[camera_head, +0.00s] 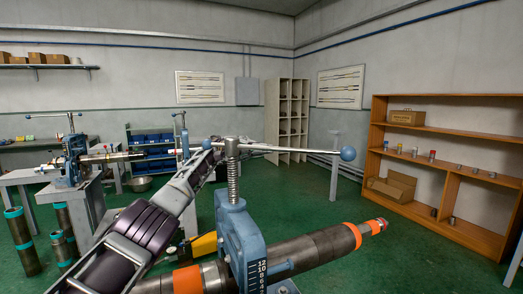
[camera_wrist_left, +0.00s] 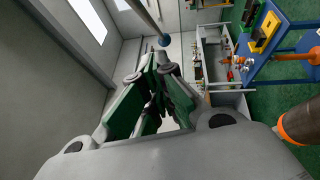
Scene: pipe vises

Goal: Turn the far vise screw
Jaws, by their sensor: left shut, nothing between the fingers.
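A blue vise (camera_head: 242,243) stands in the front middle of the head view, with an upright threaded screw (camera_head: 233,184). A steel handle bar (camera_head: 290,150) crosses the screw top, with blue balls at its right end (camera_head: 348,153) and left end (camera_head: 207,143). My left gripper (camera_head: 209,156) is close to the left end, partly hidden. In the left wrist view, its green fingers (camera_wrist_left: 155,62) are shut and empty, and a blue ball (camera_wrist_left: 164,40) on a bar appears just beyond the tips. I cannot tell whether they touch. My right gripper is out of view.
A thick pipe (camera_head: 312,249) with orange bands runs through the vise. Another blue vise (camera_head: 72,158) stands on a bench at the left. Several green-banded pipes (camera_head: 22,242) stand below it. An orange shelf (camera_head: 450,145) is at the right. Green floor lies open between.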

